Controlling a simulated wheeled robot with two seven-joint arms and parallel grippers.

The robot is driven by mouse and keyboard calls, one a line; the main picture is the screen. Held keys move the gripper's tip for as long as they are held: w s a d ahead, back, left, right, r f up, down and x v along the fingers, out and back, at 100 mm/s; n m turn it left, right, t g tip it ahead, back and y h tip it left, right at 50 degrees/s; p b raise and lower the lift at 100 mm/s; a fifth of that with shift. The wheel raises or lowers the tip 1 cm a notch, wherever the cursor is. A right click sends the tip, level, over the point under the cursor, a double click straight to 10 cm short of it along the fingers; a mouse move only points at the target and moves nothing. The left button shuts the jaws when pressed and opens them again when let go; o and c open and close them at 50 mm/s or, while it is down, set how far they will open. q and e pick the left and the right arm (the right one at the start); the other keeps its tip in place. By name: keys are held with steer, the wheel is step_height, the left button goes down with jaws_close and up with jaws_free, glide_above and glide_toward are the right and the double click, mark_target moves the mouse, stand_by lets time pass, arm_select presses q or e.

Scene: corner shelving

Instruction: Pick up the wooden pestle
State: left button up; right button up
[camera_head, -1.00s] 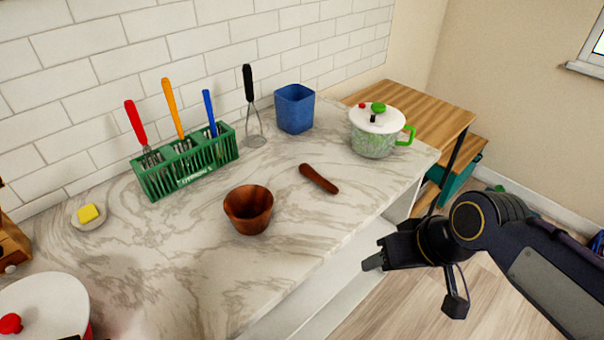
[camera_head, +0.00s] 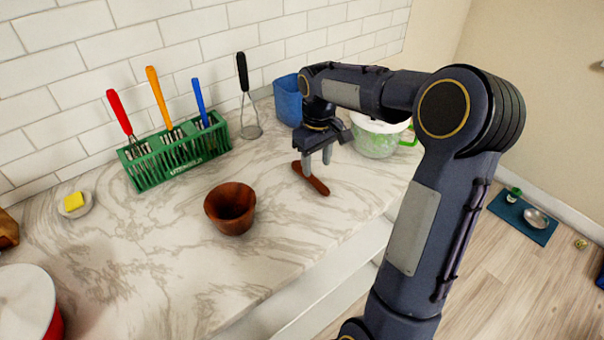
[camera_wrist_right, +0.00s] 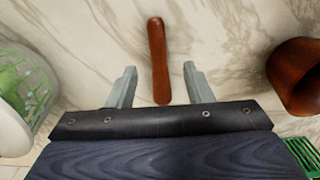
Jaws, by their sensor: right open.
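The wooden pestle (camera_head: 311,179) is a dark brown rod lying on the marble counter, right of the wooden mortar (camera_head: 231,208). My right gripper (camera_head: 317,168) is open and empty, pointing down over the pestle, and its fingers cover part of it in the head view. In the right wrist view the pestle (camera_wrist_right: 158,62) lies between the lines of the two open fingers (camera_wrist_right: 158,85), mostly beyond their tips, with its near end between them. The gap in height between fingers and pestle is hard to tell. My left gripper is not in view.
A green rack (camera_head: 176,155) with several utensils stands by the wall. A blue cup (camera_head: 288,101) and a white-and-green pot (camera_head: 376,138) are close behind my right gripper. The mortar (camera_wrist_right: 296,77) is close on the wrist view's right.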

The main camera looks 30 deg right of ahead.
mark_target(319, 182)
steer(key=f, duration=0.6)
steer(key=shift+s+d+f+p, duration=0.15)
steer(key=shift+s+f+p, duration=0.05)
steer(key=shift+s+p, duration=0.15)
steer(key=shift+c, duration=0.4)
jaws_close()
